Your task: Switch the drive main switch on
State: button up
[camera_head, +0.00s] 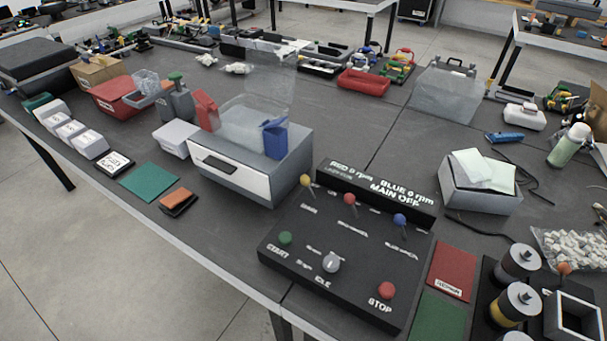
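A black control panel (335,248) lies near the table's front edge. Its raised back display (375,190) reads "RED 0 rpm", "BLUE 0 rpm" and "MAIN OFF". Along the back of the panel stand a yellow-knobbed lever (305,181), a red-knobbed lever (350,199) and a blue-knobbed lever (399,219). In front are a green START button (285,238), a grey rotary knob (331,263) near the word "IDLE", and a red STOP button (386,290). The small labels are too blurred to tell which control is the main switch. My gripper is not in view.
A grey drawer box (243,178) stands left of the panel, with a blue container (274,138) on it. Right of the panel are a red mat (452,270), a green mat (438,318) and cylindrical motor-like units (518,262). A paper-topped box (480,198) stands behind right.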

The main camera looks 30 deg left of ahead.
aim_at(305, 180)
jog(key=k+j+u, duration=0.1)
jog(key=j+u, duration=0.3)
jog(key=j, duration=0.15)
jog(key=j+u, duration=0.35)
jog(key=j, duration=0.15)
jog(key=i+j+u, duration=0.1)
jog(key=j+u, duration=0.3)
jog(key=j, duration=0.15)
